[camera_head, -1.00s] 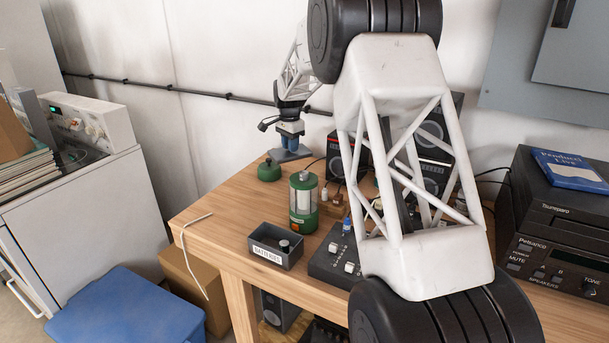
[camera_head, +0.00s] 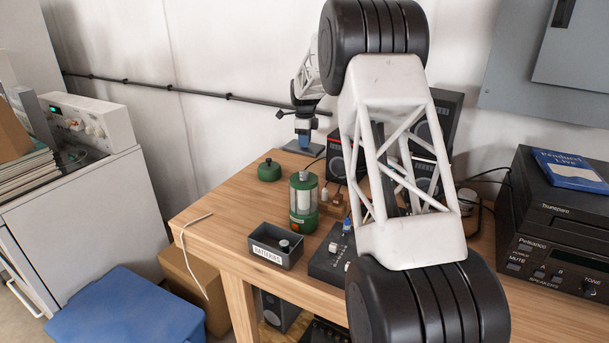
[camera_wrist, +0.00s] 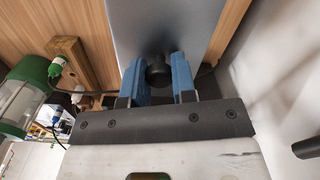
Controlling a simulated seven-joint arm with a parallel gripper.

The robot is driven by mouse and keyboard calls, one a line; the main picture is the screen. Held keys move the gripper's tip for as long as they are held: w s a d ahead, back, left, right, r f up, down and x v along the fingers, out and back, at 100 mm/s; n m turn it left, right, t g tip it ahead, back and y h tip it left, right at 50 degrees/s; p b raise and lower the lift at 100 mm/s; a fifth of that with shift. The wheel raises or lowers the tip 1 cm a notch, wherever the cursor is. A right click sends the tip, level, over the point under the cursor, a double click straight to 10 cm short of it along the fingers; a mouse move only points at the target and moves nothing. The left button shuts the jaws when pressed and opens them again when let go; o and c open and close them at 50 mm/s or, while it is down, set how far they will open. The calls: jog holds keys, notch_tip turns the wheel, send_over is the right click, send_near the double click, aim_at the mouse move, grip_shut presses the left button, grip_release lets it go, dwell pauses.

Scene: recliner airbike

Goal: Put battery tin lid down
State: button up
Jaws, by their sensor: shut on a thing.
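My gripper (camera_head: 304,137) is at the back of the workbench, its blue fingers pointing down. In the wrist view, my gripper (camera_wrist: 166,80) is shut on the black knob of a flat grey lid (camera_wrist: 188,28). The lid (camera_head: 290,148) also shows in the head view as a grey plate below the fingers, near the wall. I cannot tell whether it touches the bench top. The dark grey battery tin (camera_head: 262,256), labelled BATTERIES, stands open near the front left edge with a small round-topped item inside.
A green lantern (camera_head: 303,206) stands behind the tin, and a green round item (camera_head: 269,170) lies near the lid. A control box (camera_head: 326,264) and speakers (camera_head: 428,180) are to the right.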

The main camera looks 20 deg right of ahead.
aim_at(305, 151)
dwell(0.4)
jog(key=shift+f, duration=2.5)
jog(key=shift+f, duration=2.5)
jog(key=shift+f, duration=0.15)
jog(key=o, duration=0.9)
jog(key=shift+r, duration=0.2)
jog(key=shift+r, duration=6)
